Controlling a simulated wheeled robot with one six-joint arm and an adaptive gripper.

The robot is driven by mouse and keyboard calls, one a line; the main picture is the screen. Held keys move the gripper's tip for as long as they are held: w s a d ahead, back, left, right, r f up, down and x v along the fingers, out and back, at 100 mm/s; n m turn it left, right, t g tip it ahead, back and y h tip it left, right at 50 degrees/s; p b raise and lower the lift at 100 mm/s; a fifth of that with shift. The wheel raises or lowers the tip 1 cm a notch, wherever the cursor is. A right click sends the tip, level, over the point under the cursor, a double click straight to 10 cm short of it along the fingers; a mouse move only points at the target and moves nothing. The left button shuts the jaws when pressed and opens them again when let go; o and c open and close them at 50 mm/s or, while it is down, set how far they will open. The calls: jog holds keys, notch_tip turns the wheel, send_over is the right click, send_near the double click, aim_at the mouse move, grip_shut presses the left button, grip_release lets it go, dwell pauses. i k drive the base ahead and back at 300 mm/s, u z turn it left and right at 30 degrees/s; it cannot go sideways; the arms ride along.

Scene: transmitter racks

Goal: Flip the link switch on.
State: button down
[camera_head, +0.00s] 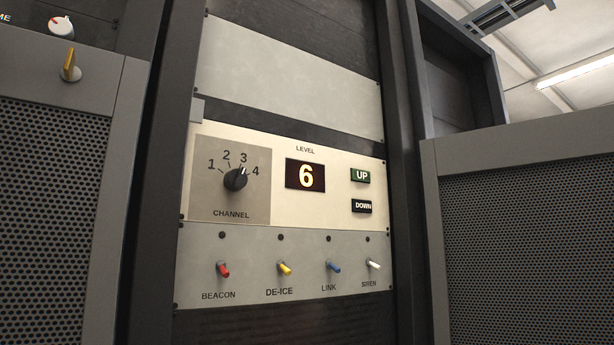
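The link switch (333,267) is a blue-tipped toggle on the grey lower panel, above the label LINK. Its tip points out and slightly down to the right. A small dark indicator (328,238) sits above it and looks unlit. The yellow DE-ICE toggle (285,268) is to its left and the white SIREN toggle (373,264) to its right. My gripper is not in view.
The red BEACON toggle (223,269) is at the panel's left end. Above are the channel knob (235,179), level display (305,175) reading 6, UP button (360,175) and DOWN button (361,206). Perforated doors (50,200) flank the rack. The space before the panel looks clear.

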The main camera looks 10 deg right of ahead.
aim_at(336, 269)
jog(key=z, duration=1.8)
jog(key=k, duration=0.5)
jog(key=u, duration=0.75)
